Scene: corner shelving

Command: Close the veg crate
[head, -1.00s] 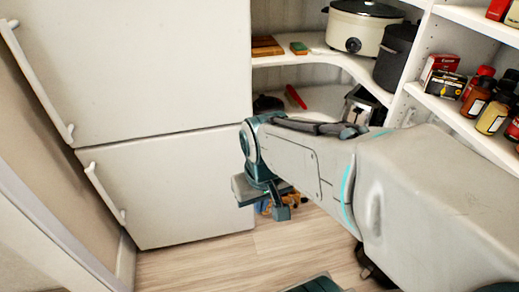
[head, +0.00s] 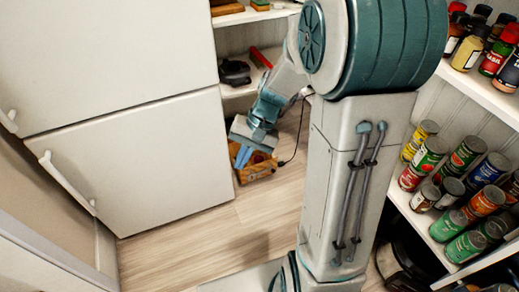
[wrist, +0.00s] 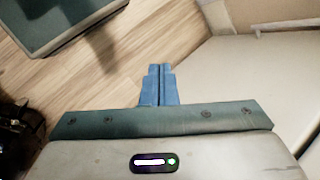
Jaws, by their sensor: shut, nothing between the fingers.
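An orange-brown, box-like thing (head: 258,168) sits on the floor by the right side of the fridge, below the corner shelves. It may be the veg crate, but it is partly hidden behind my gripper and I cannot make out a lid or its state. My gripper (head: 241,157) is in front of it in the head view. Its blue fingers are together and empty in the wrist view (wrist: 160,72). I cannot tell whether it touches the box-like thing, which I cannot make out in the wrist view.
The white fridge (head: 130,165) stands at the left with both doors shut. Shelves with cans (head: 430,155) and bottles (head: 490,45) line the right. A thin black cord (head: 298,140) runs near the box-like thing. Wooden floor (head: 215,235) is clear in front of the fridge.

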